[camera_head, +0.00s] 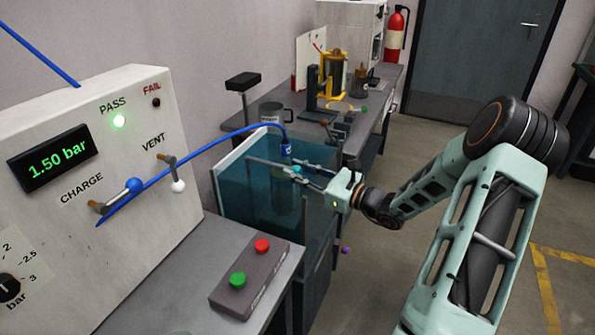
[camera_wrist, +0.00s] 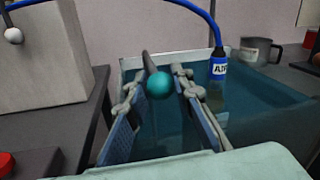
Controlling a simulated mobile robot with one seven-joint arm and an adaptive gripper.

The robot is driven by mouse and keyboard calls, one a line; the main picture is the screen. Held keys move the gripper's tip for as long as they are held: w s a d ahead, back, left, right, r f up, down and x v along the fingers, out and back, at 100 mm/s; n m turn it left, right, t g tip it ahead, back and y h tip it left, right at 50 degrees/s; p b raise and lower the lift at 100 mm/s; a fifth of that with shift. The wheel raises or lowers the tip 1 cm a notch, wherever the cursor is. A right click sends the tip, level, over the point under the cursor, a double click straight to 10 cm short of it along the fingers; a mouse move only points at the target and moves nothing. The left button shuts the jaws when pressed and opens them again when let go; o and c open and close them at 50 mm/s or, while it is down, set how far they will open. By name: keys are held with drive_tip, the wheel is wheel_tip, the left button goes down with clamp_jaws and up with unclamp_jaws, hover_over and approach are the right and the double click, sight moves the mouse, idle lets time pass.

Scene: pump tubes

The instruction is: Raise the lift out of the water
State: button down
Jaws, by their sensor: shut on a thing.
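The water tank (camera_head: 236,190) is a clear box of blue-green water beside the grey bench. A teal ball knob (camera_wrist: 160,85) on a dark rod shows between my fingers in the wrist view; I take it for the lift's handle. It is also a small teal spot in the head view (camera_head: 297,168). My gripper (camera_wrist: 158,92) is shut on this knob over the tank; in the head view it reaches in from the right (camera_head: 300,173). A pale upright shape stands in the water below, blurred. I cannot tell how high the lift sits.
A blue hose ends in a blue connector (camera_head: 286,149) at the tank, close to my gripper. The panel (camera_head: 130,190) reads 1.50 bar with PASS lit green. A button box (camera_head: 250,278) with green and red buttons lies in front. A mug (camera_head: 272,112) stands behind the tank.

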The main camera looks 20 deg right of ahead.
wheel_tip(320, 180, up, 23)
drive_tip(key=p, duration=1.5)
drive_tip(key=shift+f, duration=0.2)
drive_tip(key=shift+w+r, duration=0.1)
drive_tip(key=c, duration=2)
unclamp_jaws()
drive_tip(key=shift+o, duration=1.6)
drive_tip(key=shift+s+d+f, duration=0.1)
drive_tip(key=shift+s+f, duration=0.1)
drive_tip(key=v, duration=1.1)
drive_tip(key=shift+s+d, duration=0.2)
drive_tip(key=shift+s, duration=0.1)
